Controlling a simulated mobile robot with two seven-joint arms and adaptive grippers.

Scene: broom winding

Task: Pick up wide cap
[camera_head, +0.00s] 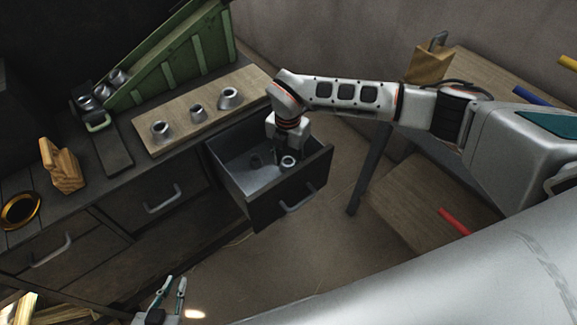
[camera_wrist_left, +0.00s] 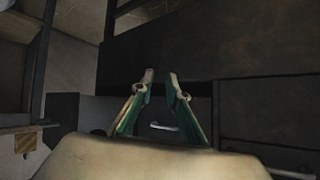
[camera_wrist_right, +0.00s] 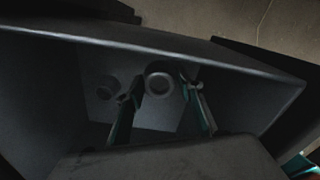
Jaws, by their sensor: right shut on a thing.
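My right gripper (camera_head: 280,155) reaches down into the open drawer (camera_head: 285,207). In the right wrist view its two fingers stand on either side of a round grey cap (camera_wrist_right: 158,84) with a ring-shaped top, and the gripper is shut on it. The cap (camera_head: 289,162) is still low inside the drawer; I cannot tell whether it touches the floor. A second round cap (camera_wrist_right: 105,88) lies in shadow to its left. My left gripper (camera_head: 172,286) is empty and open, low in the head view, with its fingertips apart (camera_wrist_left: 160,76).
A wooden board (camera_head: 180,135) on the counter holds several grey caps. A green sloped rack (camera_head: 180,65) stands behind it. A wooden block (camera_head: 62,165) and a gold ring (camera_head: 20,210) are at left. Drawer walls surround the right gripper closely.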

